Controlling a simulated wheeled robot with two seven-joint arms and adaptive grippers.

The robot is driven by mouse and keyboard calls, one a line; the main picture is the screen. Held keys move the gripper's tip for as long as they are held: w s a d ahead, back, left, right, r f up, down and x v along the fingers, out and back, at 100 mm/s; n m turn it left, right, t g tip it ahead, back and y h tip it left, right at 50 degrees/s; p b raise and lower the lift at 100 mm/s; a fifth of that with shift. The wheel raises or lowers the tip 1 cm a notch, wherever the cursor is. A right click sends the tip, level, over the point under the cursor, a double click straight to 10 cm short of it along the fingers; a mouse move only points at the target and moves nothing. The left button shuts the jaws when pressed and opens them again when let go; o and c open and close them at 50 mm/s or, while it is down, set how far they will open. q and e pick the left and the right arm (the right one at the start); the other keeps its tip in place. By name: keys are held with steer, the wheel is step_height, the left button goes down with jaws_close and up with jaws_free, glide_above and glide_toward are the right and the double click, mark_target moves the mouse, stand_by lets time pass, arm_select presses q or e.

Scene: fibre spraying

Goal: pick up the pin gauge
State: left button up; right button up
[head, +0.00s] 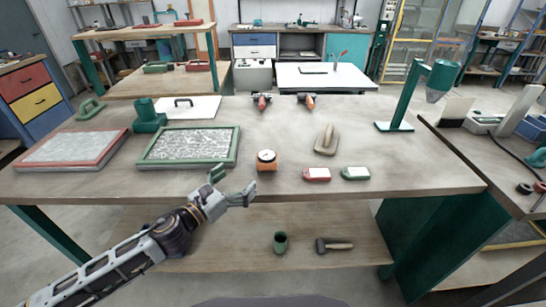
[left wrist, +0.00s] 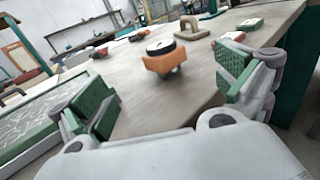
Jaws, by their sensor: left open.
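The pin gauge, an orange block with a round white-faced dial (head: 267,160), stands upright on the workbench (head: 400,160) near its front edge. It also shows in the left wrist view (left wrist: 165,61), ahead of my fingers and between them in the picture. My left gripper (head: 235,182) is open and empty at the bench's front edge, to the left of and nearer than the gauge. In the left wrist view its green-padded fingers (left wrist: 168,92) are spread wide, apart from the gauge. My right gripper is not in view.
A green-framed tray (head: 236,150) lies left of the gauge and a red-framed one (head: 120,150) farther left. A red tag (head: 317,175), a green tag (head: 355,173) and a wooden-looking float (head: 326,139) lie to the right. Bench surface around the gauge is clear.

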mark_target(261, 160)
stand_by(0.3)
arm_select(q)
steer(key=shift+x, duration=1.55)
steer(key=shift+p+x, duration=0.3)
steer(key=shift+x, duration=2.25)
steer(key=shift+w+d, duration=0.1)
steer(key=shift+w, duration=0.05)
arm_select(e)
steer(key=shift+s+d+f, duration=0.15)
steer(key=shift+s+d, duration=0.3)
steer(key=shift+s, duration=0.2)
